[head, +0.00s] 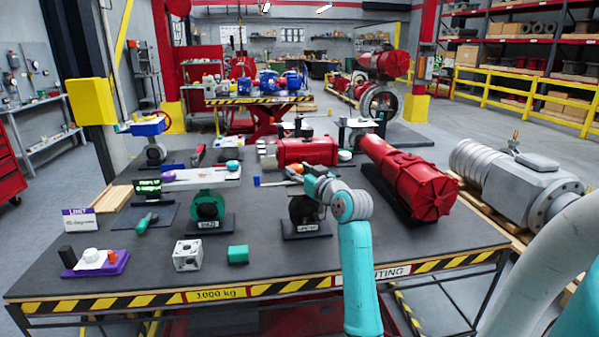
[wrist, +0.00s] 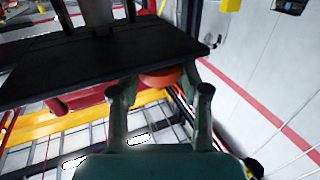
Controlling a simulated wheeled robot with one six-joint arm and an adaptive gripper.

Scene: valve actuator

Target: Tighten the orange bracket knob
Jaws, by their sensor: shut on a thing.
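The orange bracket knob (wrist: 160,79) shows in the wrist view at the edge of a black bracket plate (wrist: 100,62), which partly covers it. The fingers of my gripper (wrist: 161,85) lie on either side of the knob and are shut on it. In the head view my gripper (head: 304,174) reaches the top of the dark valve stand (head: 303,210) at the middle of the table. Only a small orange patch shows there, and my gripper hides most of the contact.
A red actuator cylinder (head: 410,180) lies right of my arm, and a red actuator (head: 307,151) sits behind the stand. A green valve (head: 208,205) stands to the left. A silver block (head: 187,255) and a green block (head: 238,254) lie in front. The table's front right is clear.

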